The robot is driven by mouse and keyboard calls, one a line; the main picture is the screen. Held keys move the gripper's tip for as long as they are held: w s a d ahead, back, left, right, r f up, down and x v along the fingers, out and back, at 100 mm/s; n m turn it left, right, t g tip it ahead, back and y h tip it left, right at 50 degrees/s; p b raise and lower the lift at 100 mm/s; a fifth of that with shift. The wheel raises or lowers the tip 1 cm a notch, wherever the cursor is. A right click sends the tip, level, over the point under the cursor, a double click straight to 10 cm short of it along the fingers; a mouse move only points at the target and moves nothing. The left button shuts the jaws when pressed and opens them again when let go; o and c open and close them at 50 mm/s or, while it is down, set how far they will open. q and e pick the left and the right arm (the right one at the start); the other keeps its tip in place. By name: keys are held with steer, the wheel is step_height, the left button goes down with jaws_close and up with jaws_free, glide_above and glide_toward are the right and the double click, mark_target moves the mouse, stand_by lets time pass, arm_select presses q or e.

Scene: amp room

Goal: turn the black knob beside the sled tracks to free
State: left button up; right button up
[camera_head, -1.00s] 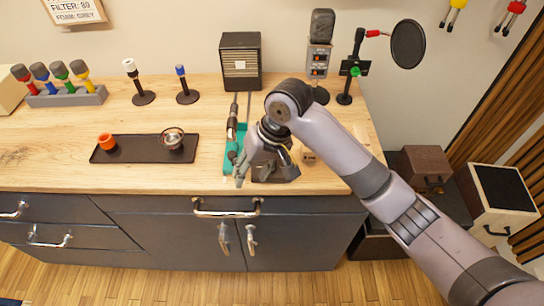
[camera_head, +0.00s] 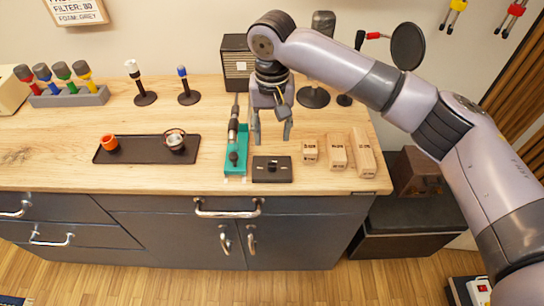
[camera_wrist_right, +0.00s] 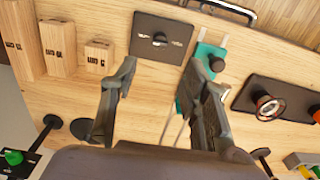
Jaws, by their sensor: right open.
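A teal sled base (camera_head: 236,171) with pale track strips lies near the counter's front, a dark microphone-like cylinder over it. A round black knob (camera_head: 234,158) stands on its front part; it also shows in the right wrist view (camera_wrist_right: 217,64). Right of it lies a flat black plate (camera_head: 271,178) with a small silver-and-black piece (camera_wrist_right: 160,39) at its centre. I cannot read the knob's setting. My right gripper (camera_head: 271,140) is open and empty, pointing down behind the plate. In the wrist view its fingers (camera_wrist_right: 160,66) are spread apart. My left gripper is out of view.
Several wooden blocks (camera_head: 337,152) stand right of the plate. A dark tray (camera_head: 135,157) with an orange cup and a metal ring-like item lies to the left. A speaker box (camera_head: 236,60) and microphone stands stand behind. Bare counter lies between tray and stands.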

mark_target(272, 162)
step_height(272, 162, down, 11)
steer(key=shift+r+p, duration=0.1)
steer(key=shift+p, duration=0.65)
steer(key=shift+c, duration=0.4)
jaws_close()
